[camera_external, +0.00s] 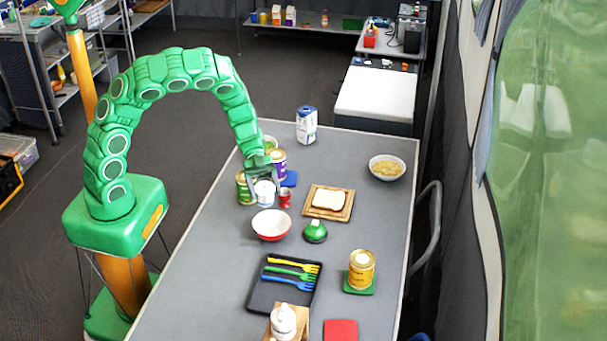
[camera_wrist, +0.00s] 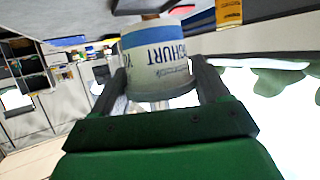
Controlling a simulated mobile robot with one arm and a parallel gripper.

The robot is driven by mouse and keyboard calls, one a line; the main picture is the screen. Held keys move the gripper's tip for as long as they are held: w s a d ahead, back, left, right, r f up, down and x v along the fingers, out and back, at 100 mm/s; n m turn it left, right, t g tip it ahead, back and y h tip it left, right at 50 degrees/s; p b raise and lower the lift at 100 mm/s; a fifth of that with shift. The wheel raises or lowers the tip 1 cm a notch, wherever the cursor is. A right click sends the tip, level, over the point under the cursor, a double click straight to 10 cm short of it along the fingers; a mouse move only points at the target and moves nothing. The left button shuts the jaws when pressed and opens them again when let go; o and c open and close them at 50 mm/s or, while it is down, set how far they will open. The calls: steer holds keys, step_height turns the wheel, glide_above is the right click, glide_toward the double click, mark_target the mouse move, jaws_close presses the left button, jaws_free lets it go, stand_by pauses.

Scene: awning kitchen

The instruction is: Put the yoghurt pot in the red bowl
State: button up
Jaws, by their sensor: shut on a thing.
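The white yoghurt pot (camera_external: 265,194) with a blue band is between the fingers of my gripper (camera_external: 263,180). In the wrist view the pot (camera_wrist: 158,60) fills the space between both fingers, its lettering upside down, and my gripper (camera_wrist: 160,85) is shut on it. I cannot tell whether the pot touches the table. The red bowl (camera_external: 271,231), white inside, stands on the table just in front of the pot. It looks empty and is apart from the pot.
Cans (camera_external: 243,188) stand close left of the pot and behind it. A small red cup (camera_external: 285,198) is close on its right.

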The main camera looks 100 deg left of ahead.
mark_target(273, 197)
steer(key=shift+w+a+f, duration=0.15)
steer(key=shift+w+f, duration=0.4)
steer(key=shift+f, duration=0.15)
steer(key=shift+w+a+f, duration=0.15)
steer(key=shift+w+f, duration=0.35)
steer(key=shift+f, duration=0.15)
steer(key=shift+w+f, duration=0.1)
steer(key=shift+w+f, duration=0.15)
steer(key=shift+f, duration=0.05)
steer(key=shift+a+f, duration=0.1)
steer(key=shift+f, duration=1.35)
steer(key=shift+f, duration=0.55)
steer(key=o, duration=1.1)
steer(key=shift+r, duration=0.15)
